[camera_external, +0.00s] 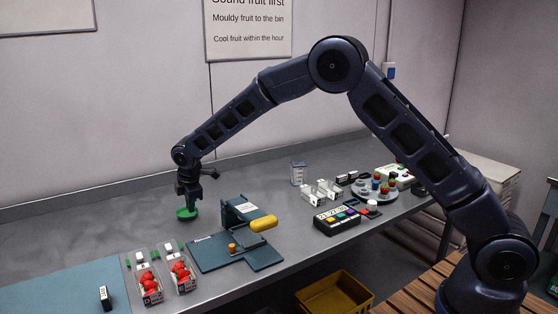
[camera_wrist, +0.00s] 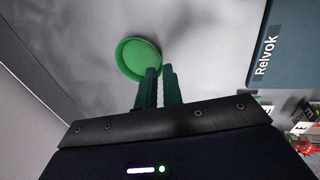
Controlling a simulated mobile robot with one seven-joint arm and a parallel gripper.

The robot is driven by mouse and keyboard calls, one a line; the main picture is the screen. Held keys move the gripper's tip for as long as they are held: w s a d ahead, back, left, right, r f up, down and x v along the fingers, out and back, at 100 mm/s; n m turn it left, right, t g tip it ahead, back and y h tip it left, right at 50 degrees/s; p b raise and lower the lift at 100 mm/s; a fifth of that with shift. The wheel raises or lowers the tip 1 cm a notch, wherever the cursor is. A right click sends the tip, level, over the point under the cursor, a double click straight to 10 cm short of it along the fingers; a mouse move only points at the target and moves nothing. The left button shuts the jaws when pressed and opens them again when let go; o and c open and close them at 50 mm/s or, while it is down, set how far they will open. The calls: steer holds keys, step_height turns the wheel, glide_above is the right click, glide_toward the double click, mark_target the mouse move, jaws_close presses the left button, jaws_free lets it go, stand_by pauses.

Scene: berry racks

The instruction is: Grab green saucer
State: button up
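The green saucer (camera_external: 187,214) sits on the grey bench, left of the blue scale-like stand. In the wrist view the saucer (camera_wrist: 135,55) is a round shallow dish with a raised rim, just beyond my fingertips. My gripper (camera_external: 189,203) points down over the saucer. In the wrist view my gripper (camera_wrist: 159,70) has its two dark green fingers a little apart, with a narrow gap between them. The left finger overlaps the saucer's near rim, and the right finger is just outside it. Contact with the rim cannot be made out.
The blue stand (camera_external: 208,254) with a yellow-handled part is right of the saucer. Two punnets of red berries (camera_external: 150,285) stand in front, near a blue mat (camera_external: 60,292). A keypad box (camera_external: 337,220) and a round tray are farther right. The bench left of the saucer is clear.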

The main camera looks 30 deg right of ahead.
mark_target(192, 221)
steer(key=x, duration=0.4)
jaws_close()
